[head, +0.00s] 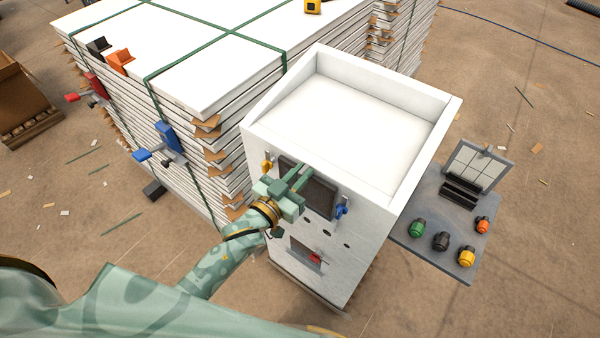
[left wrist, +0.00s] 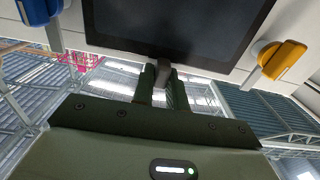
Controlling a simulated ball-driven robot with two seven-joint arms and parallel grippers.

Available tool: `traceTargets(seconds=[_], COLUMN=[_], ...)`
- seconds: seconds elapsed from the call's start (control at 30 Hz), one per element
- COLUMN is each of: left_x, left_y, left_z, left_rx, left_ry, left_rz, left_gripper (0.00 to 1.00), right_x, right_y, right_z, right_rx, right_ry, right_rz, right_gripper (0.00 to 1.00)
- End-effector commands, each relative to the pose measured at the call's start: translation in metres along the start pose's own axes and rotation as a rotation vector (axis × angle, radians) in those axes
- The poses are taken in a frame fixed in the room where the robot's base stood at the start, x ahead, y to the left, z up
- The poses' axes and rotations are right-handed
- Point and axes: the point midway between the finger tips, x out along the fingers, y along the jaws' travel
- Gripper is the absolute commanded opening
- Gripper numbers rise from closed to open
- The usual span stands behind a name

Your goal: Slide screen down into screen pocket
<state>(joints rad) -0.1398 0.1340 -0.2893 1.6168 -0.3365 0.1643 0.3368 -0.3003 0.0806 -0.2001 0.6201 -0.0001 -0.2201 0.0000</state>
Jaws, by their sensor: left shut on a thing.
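The dark flat screen (head: 318,196) is at the upper front face of the white machine (head: 262,210), between a yellow latch (head: 267,165) and a blue latch (head: 342,209). My left gripper (head: 298,181) is in front of the screen, covering part of it. In the left wrist view the screen (left wrist: 180,25) fills the top, and my left gripper's fingers (left wrist: 164,80) are shut on a small grey tab at its edge. I cannot tell the screen pocket apart behind the screen, nor how deep the screen sits. My right gripper is not in view.
A side panel (head: 405,228) with several coloured knobs and a small grid-faced frame (head: 478,166) stands right of the machine. A strapped stack of white boards (head: 190,70) stands close on the left, with clamps on it. Below the screen is an opening (head: 305,255).

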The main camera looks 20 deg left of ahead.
Motion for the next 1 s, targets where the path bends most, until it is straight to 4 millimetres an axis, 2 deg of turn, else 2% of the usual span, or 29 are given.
traceTargets(seconds=[0.53,0.57,0.6,0.63,0.9,1.0], left_x=[0.000,0.000,0.000,0.000,-0.001,-0.007], left_y=[0.000,0.000,0.000,0.000,0.000,0.000], left_z=[0.013,0.013,0.012,0.012,0.014,0.014], left_rx=[-0.001,-0.001,-0.001,-0.001,0.000,0.000], left_ry=[0.003,0.003,0.002,0.002,-0.001,-0.002], left_rz=[0.000,0.000,0.000,0.000,0.000,0.000], left_gripper=[0.00,0.23,0.34,0.40,0.40,0.40], right_x=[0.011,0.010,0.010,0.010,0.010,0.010], right_y=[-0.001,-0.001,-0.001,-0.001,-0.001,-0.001], right_z=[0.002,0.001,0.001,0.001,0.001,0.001], right_rx=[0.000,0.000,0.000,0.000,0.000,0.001], right_ry=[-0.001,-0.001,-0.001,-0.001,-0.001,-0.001], right_rz=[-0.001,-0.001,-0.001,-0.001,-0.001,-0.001], right_gripper=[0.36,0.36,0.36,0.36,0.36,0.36])
